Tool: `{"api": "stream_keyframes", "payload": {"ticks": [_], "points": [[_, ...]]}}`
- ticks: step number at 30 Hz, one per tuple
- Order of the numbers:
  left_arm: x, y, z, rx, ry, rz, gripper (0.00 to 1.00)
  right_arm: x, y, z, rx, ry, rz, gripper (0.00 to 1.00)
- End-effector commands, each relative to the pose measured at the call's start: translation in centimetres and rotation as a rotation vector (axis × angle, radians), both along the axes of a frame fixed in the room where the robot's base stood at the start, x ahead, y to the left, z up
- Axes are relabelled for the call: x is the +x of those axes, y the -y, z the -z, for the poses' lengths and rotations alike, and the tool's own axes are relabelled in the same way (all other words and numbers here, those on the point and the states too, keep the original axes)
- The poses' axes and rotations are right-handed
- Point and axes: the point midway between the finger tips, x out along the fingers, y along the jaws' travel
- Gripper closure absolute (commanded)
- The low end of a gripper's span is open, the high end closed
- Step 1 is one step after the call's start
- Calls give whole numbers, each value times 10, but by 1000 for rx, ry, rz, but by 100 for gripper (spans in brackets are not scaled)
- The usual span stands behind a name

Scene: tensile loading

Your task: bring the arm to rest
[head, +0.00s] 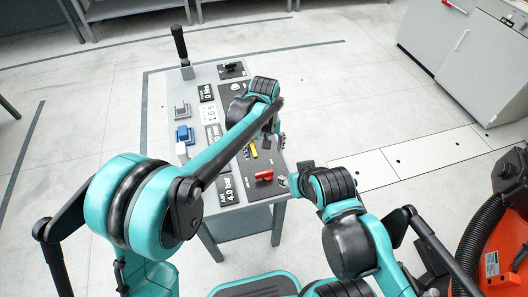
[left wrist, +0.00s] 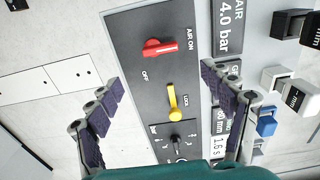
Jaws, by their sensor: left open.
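My left arm reaches over the control console (head: 230,72) in the head view. Its gripper (head: 274,132) hangs above the console's right side, partly hidden by its own wrist. In the left wrist view the left gripper (left wrist: 160,80) is open, its two dark-padded fingers wide apart with nothing between them. Below it lie the red air switch (left wrist: 160,48), the yellow lock lever (left wrist: 173,103) and a small black lever (left wrist: 175,143). The red switch (head: 264,176) also shows in the head view.
A tall black-handled lever (head: 180,45) stands at the console's far left corner. A blue button block (head: 184,134) sits on its left side. Grey cabinets (head: 440,40) stand at the upper right, an orange machine (head: 500,250) at the lower right. Open floor lies left.

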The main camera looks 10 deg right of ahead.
Motion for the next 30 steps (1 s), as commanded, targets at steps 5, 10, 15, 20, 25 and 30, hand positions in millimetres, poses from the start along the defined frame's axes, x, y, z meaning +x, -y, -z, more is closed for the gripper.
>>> {"api": "stream_keyframes", "payload": {"ticks": [5, 10, 15, 20, 25, 30], "points": [[0, 0, 0, 0, 0, 0, 19, 0, 0, 0, 0, 0, 0, 60], [0, -7, -4, -5, 7, -1, 19, 0, 0, 0, 0, 0, 0, 60], [-4, -54, -35, -38, 69, -1, 19, 0, 0, 0, 0, 0, 0, 60], [-23, -124, -70, -72, 178, 6, 19, 0, 0, 0, 0, 0, 0, 60], [-56, -193, -91, -84, 305, 16, 19, 0, 0, 0, 0, 0, 0, 60], [-97, -250, -94, -65, 435, 26, 19, 0, 0, 0, 0, 0, 0, 60]]}}
